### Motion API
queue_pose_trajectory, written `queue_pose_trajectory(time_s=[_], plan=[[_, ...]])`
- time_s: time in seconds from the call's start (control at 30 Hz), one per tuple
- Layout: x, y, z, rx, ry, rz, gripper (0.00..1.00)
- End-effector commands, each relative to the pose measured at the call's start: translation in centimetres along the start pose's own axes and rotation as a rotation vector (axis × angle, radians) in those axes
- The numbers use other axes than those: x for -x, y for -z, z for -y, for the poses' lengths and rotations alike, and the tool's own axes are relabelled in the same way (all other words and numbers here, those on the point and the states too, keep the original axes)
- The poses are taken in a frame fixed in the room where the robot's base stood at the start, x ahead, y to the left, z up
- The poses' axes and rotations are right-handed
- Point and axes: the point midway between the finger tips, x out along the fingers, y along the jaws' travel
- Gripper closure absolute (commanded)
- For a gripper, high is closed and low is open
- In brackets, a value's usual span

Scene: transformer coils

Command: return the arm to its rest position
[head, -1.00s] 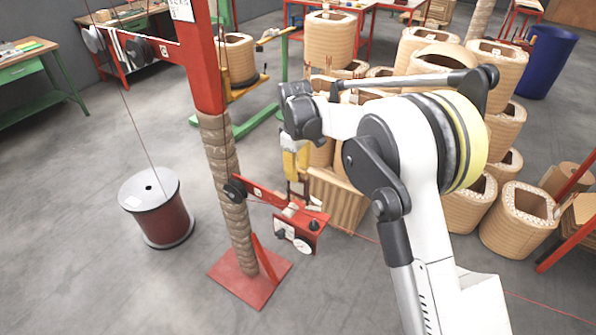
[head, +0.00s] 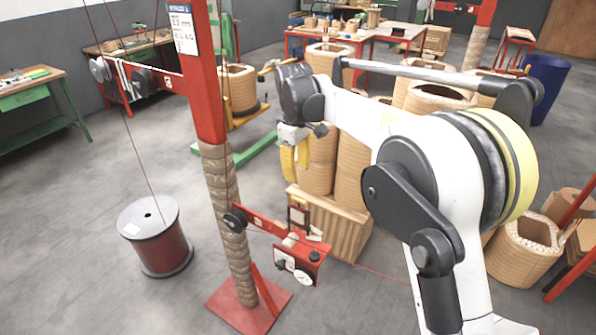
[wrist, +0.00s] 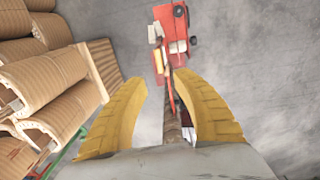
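My gripper (head: 294,165) hangs at the end of my white arm, left of the coils and above the red tensioner bracket in the head view. In the wrist view its two yellow fingers (wrist: 158,100) are spread apart with a clear gap. Nothing is held between them. Bare floor and the red bracket (wrist: 174,45) show through and beyond the gap. The arm is folded, with its elbow high at the right of the head view.
A red post (head: 207,75) with a wrapped lower part stands left of my gripper. A red wire spool (head: 158,240) sits on the floor farther left. Several coils (head: 353,170) stand on a wooden crate (head: 318,220) close to the gripper.

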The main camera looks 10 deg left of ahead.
Motion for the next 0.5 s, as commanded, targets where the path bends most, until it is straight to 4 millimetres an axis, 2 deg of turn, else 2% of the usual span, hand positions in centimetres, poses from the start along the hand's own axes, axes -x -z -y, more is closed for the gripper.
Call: queue_pose_trajectory(time_s=[0.13, 0.23, 0.37, 0.5], plan=[[0.8, -1.2, -0.2, -0.03, -0.009, -0.011, 0.66], [2.4, -4.0, -0.4, -0.104, -0.03, -0.038, 0.66], [4.9, -9.8, -0.1, -0.25, -0.072, -0.094, 0.66], [6.7, -16.3, 1.3, -0.421, -0.121, -0.164, 0.66]])
